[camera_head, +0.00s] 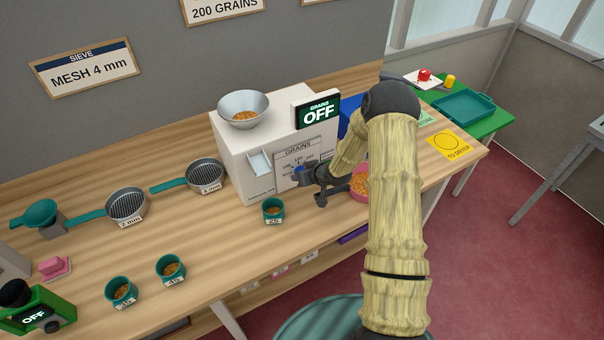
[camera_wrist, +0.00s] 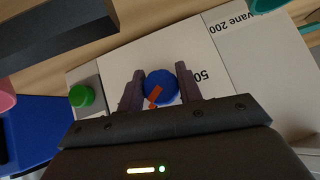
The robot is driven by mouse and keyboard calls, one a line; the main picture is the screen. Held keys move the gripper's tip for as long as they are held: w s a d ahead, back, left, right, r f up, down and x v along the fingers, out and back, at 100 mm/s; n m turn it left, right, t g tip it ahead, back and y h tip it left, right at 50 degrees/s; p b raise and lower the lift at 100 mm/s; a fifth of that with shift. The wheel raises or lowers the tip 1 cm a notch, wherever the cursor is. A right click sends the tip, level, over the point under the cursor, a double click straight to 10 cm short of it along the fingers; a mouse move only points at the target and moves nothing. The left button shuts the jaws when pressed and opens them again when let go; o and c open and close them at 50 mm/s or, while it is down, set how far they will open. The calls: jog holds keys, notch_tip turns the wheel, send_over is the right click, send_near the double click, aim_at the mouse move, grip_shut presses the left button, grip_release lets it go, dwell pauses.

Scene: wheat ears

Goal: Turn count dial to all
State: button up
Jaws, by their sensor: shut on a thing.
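The count dial is a blue round knob with an orange pointer on the front of the white grain counter (camera_head: 235,150). In the wrist view the blue dial (camera_wrist: 160,86) sits between the two dark fingers of my gripper (camera_wrist: 161,88), which is shut on it. The orange pointer slants toward the lower left of that picture. A "50" label is partly visible beside the right finger; the other labels there are hidden. In the head view my gripper (camera_head: 312,175) reaches the dial from the right. The counter's display (camera_head: 318,114) reads "GRAINS OFF".
A metal bowl of grain (camera_head: 243,110) sits on top of the counter. A cup marked 25 (camera_head: 273,211) stands just in front of it. A pink bowl of grain (camera_head: 360,182) is partly behind my arm. A green button (camera_wrist: 81,96) is left of the dial in the wrist view.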

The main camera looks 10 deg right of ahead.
jog(key=shift+s+d+f+m+g+y+p, duration=0.1)
jog(key=shift+m+g+y+p, duration=0.2)
jog(key=shift+m+y+p, duration=0.7)
jog(key=shift+a+f+m+y, duration=0.15)
jog(key=shift+m+y, duration=0.35)
jog(key=shift+y, duration=1)
jog(key=shift+s+g, duration=0.1)
jog(key=shift+g, duration=0.2)
jog(key=o, duration=1)
jog(key=shift+r, duration=0.2)
